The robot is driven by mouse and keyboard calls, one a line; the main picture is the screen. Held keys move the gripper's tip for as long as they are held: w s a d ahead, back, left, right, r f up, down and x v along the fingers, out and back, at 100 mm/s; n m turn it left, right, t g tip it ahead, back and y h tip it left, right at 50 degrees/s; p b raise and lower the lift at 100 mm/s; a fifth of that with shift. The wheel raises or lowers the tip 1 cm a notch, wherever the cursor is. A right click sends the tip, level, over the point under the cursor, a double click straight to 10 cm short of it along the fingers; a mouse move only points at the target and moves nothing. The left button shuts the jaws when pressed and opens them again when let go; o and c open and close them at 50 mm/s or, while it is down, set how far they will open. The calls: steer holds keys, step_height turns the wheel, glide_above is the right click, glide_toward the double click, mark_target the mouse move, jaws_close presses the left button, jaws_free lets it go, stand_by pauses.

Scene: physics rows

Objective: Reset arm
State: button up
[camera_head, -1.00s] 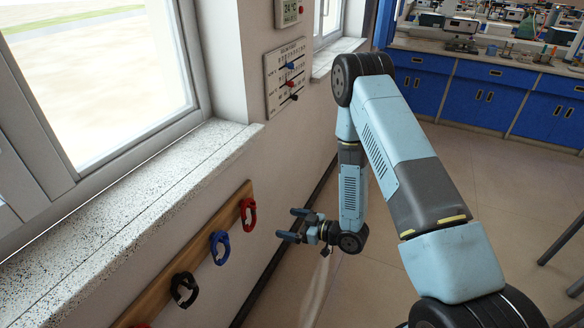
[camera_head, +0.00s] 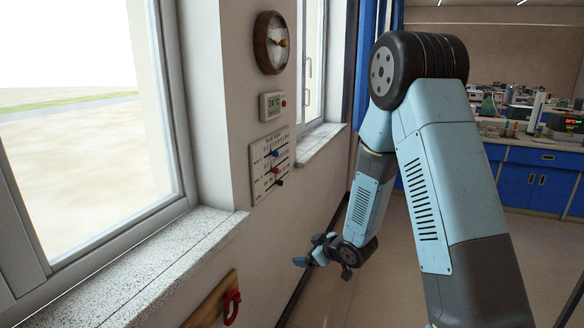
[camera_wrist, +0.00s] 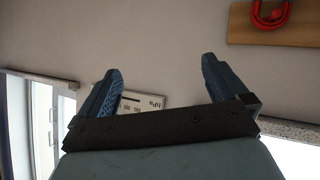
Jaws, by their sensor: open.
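My gripper (camera_head: 312,252) is low in front of the wall, right of the window sill and below the slider panel. In the wrist view my gripper (camera_wrist: 160,84) shows its two blue fingers spread apart with nothing between them. The fingers point toward the bare wall. My arm is bent, with its upper links filling the right half of the head view.
A slider panel (camera_head: 270,168), a small display (camera_head: 272,105) and a round dial (camera_head: 270,42) hang on the wall. A red hook (camera_head: 231,306) sits on a wooden rail (camera_head: 211,305). Blue cabinets (camera_head: 535,176) stand behind. A speckled sill (camera_head: 130,268) juts out at left.

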steer(key=s+d+r+m+h, duration=0.35)
steer(key=d+r, duration=0.35)
steer(key=r, duration=0.4)
steer(key=s+d+r+m+h, duration=0.3)
steer(key=s+d+r, duration=0.2)
steer(key=d+r, duration=0.4)
steer(key=s+r+m+g, duration=0.1)
steer(key=s+r, duration=0.2)
steer(key=s, duration=0.5)
steer(key=s+d+r+m+g, duration=0.1)
steer(key=s+r+m, duration=0.1)
steer(key=s, duration=0.6)
steer(key=s+d+r+m+g, duration=0.1)
steer(key=s+r+m, duration=0.1)
steer(key=s+r, duration=0.3)
steer(key=shift+s+h, duration=0.35)
steer(key=shift+s, duration=1.25)
steer(key=shift+r, duration=0.1)
